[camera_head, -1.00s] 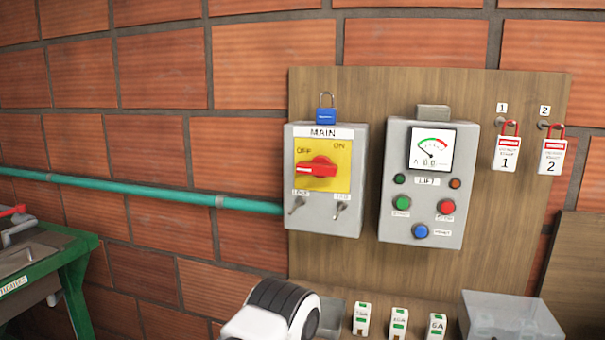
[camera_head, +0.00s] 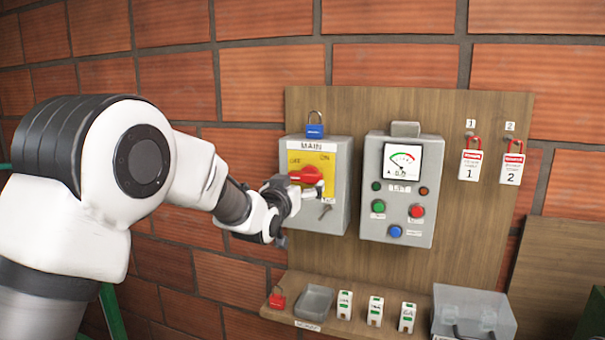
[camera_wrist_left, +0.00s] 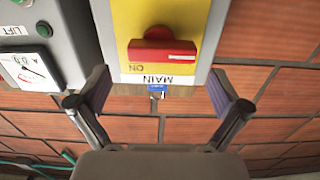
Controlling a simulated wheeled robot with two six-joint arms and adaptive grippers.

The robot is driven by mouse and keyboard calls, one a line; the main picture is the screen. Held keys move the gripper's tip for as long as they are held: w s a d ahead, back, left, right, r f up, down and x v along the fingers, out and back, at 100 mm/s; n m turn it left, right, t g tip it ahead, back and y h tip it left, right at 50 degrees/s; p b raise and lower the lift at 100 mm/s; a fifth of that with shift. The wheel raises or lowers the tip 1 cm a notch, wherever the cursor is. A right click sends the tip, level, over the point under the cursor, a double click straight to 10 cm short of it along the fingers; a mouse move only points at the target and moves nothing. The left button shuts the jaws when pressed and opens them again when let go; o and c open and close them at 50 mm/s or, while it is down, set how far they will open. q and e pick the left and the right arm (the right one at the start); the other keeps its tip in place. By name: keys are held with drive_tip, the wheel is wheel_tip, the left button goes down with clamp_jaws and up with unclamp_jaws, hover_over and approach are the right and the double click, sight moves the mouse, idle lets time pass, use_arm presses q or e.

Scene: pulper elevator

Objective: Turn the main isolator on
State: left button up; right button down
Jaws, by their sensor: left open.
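The main isolator is a red rotary handle (camera_head: 306,175) on a yellow plate of the grey MAIN box (camera_head: 332,222). The handle lies horizontal in the head view, on the OFF side. In the left wrist view the box is upside down. There the red handle (camera_wrist_left: 163,52) has its white line pointing right, away from the ON label. My left gripper (camera_head: 299,212) is in front of the box, partly covering its lower left. In the wrist view its open fingers (camera_wrist_left: 157,82) are on either side of the handle's line, empty, with no visible contact. My right gripper is not seen.
A blue padlock (camera_head: 315,131) is on top of the MAIN box. The grey LIFT box (camera_head: 374,227) with meter and buttons is close on the right. Red-and-white tagged padlocks hang farther right. A shelf below holds a red padlock (camera_head: 277,298), a tray and breakers.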

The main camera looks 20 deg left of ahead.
sight(304, 178)
use_arm(q)
drive_tip(key=w, duration=0.1)
drive_tip(key=w+p, duration=0.1)
drive_tip(key=w, duration=0.1)
drive_tip(key=shift+w+a+r, duration=0.1)
drive_tip(key=shift+w+a, duration=0.05)
drive_tip(key=shift+w, duration=0.1)
drive_tip(key=shift+w+p, duration=0.3)
drive_tip(key=shift+w, duration=0.15)
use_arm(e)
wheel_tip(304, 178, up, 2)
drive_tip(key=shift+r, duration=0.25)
use_arm(q)
drive_tip(key=c, duration=0.9)
